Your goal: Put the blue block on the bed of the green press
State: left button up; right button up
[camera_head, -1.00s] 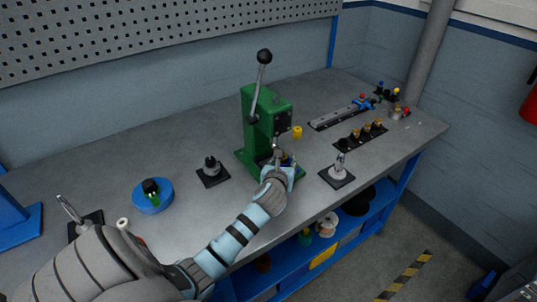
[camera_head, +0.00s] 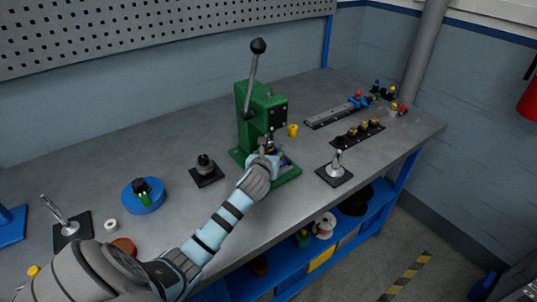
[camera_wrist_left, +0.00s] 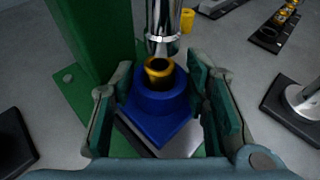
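The blue block (camera_wrist_left: 156,107), with a round collar and a brass-coloured ring on top, shows in the left wrist view. It sits low over the metal bed plate (camera_wrist_left: 185,143) of the green press, under the silver ram (camera_wrist_left: 163,22). The green press (camera_head: 258,122) stands mid-bench in the head view. My left gripper (camera_head: 266,150) is at its bed and hides much of the block there. In the left wrist view, the left gripper's fingers (camera_wrist_left: 160,88) stand open on either side of the block, with gaps visible. My right gripper is out of view.
A yellow cup (camera_head: 293,130) stands right of the press. A black-based silver clamp (camera_head: 335,171) is at front right, and a dark fixture (camera_head: 206,170) is to the left. A blue round tray (camera_head: 144,198) lies farther left. The press lever (camera_head: 252,77) rises above.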

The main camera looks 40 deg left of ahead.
pick_arm(q)
jog(key=shift+o, duration=1.1)
jog(key=shift+s, duration=0.1)
jog(key=p+v, duration=0.2)
jog(key=v, duration=0.9)
jog(key=shift+s+d+r+p, duration=0.2)
jog(key=shift+s+p, duration=0.1)
